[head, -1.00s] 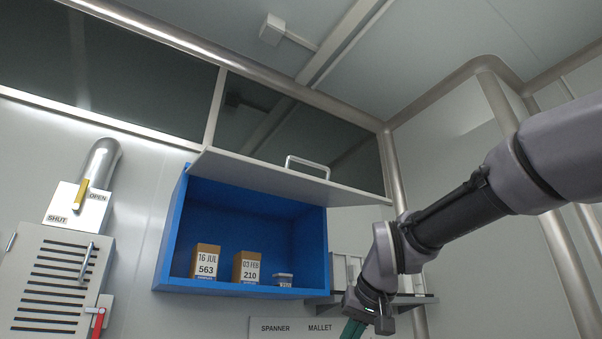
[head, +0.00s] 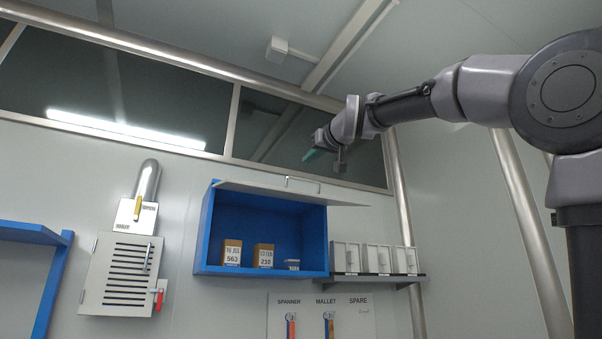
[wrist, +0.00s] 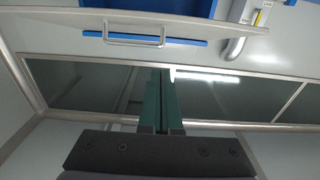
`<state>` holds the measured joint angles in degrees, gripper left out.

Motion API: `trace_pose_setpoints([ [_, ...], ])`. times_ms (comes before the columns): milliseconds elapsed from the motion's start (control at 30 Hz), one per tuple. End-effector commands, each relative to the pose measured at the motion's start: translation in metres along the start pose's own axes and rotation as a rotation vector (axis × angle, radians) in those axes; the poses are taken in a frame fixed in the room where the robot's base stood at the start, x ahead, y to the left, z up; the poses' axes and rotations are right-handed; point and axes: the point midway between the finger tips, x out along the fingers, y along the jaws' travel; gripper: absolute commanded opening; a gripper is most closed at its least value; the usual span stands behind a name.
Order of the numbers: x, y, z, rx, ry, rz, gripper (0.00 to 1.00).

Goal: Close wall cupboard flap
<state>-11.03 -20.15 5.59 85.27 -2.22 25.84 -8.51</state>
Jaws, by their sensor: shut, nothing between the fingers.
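The blue wall cupboard (head: 318,240) hangs on the back wall with its front open. Its grey flap (head: 255,191) is raised and sticks out from the top edge, with a metal bar handle (head: 302,182) on it. The flap (wrist: 215,29) and its handle (wrist: 134,43) also show in the wrist view, near the top. My gripper (head: 310,155) is above the flap in the head view, apart from it, its green fingers pointing left. In the wrist view the fingers (wrist: 161,75) are together and empty, and the handle lies beyond their tips.
Two brown boxes (head: 232,252) (head: 264,257) and a small container (head: 292,265) stand inside the cupboard. A shelf (head: 385,280) with white bins (head: 378,258) is at its right. A tool board (head: 345,318) hangs below. A vented panel (head: 122,275) is at left.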

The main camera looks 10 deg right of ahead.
Motion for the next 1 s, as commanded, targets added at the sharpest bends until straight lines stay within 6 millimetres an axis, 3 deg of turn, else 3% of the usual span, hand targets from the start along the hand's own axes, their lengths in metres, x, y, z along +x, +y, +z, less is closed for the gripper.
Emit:
trace_pose_setpoints([
  [167,0.021,0.000,0.000,-0.002,0.000,0.000,0.00],
  [600,0.103,0.001,0.001,0.000,-0.001,0.000,0.00],
  [800,0.106,0.000,0.028,0.000,-0.001,-0.001,0.00],
  [1000,0.108,0.000,0.038,0.000,0.000,-0.002,0.00],
])
